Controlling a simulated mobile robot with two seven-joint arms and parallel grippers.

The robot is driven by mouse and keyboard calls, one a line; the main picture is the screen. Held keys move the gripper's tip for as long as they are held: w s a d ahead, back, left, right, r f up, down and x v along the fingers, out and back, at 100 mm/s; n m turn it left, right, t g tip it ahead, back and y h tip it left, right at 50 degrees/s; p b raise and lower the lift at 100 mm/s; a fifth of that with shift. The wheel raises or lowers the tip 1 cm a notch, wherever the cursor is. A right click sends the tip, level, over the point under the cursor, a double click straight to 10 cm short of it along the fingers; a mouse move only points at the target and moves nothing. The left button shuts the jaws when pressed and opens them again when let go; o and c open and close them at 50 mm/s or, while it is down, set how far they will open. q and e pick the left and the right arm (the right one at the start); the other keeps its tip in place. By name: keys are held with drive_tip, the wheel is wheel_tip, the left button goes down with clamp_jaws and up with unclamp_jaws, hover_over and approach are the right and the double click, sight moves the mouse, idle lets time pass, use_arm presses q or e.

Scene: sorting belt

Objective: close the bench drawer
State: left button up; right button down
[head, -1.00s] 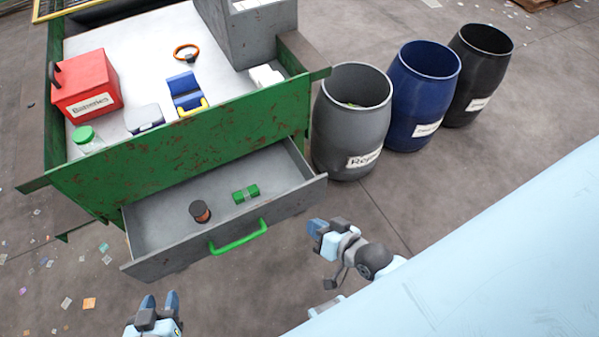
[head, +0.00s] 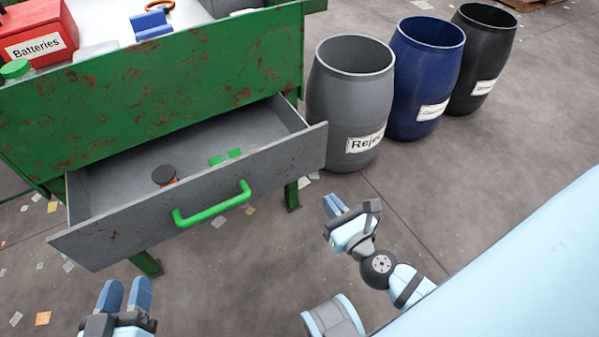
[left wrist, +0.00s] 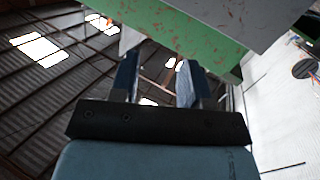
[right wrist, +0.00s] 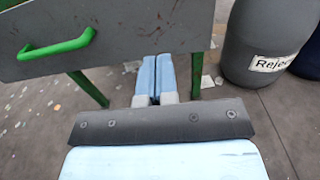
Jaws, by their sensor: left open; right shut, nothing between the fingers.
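The grey bench drawer (head: 130,228) stands pulled out from the green bench (head: 150,100) in the head view. Its green handle (head: 212,205) is on the front panel. A dark-topped cylinder (head: 164,175) and a green block (head: 225,158) lie inside. My left gripper (head: 126,292) is open and empty, in front of the drawer's left part and apart from it. My right gripper (head: 333,206) is shut and empty, right of the drawer and apart from it. The right wrist view shows the drawer front (right wrist: 140,30) and handle (right wrist: 58,46) beyond and left of the shut fingers (right wrist: 155,78).
A grey reject barrel (head: 345,105), a blue barrel (head: 425,80) and a black barrel (head: 482,60) stand right of the bench. A red batteries box (head: 38,35) sits on the bench top. Floor in front of the drawer is clear except for small scraps.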

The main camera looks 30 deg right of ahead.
sight(295, 155)
use_arm(q)
wheel_tip(295, 155, down, 6)
drive_tip(key=s+a+g+y+p, duration=0.1)
drive_tip(key=a+g+y+p, duration=0.1)
drive_tip(key=g+p, duration=0.1)
drive_tip(key=shift+s+a+r, duration=0.25)
drive_tip(key=shift+s+a, duration=0.1)
drive_tip(key=shift+s, duration=0.05)
use_arm(e)
drive_tip(key=w, duration=1.3)
drive_tip(key=shift+w, duration=0.4)
drive_tip(key=w, duration=1.7)
drive_tip(key=shift+w+p, duration=0.15)
drive_tip(key=shift+p, duration=0.15)
drive_tip(key=shift+w, duration=0.6)
use_arm(q)
drive_tip(key=shift+s+a+f, duration=0.15)
drive_tip(key=shift+f, duration=0.1)
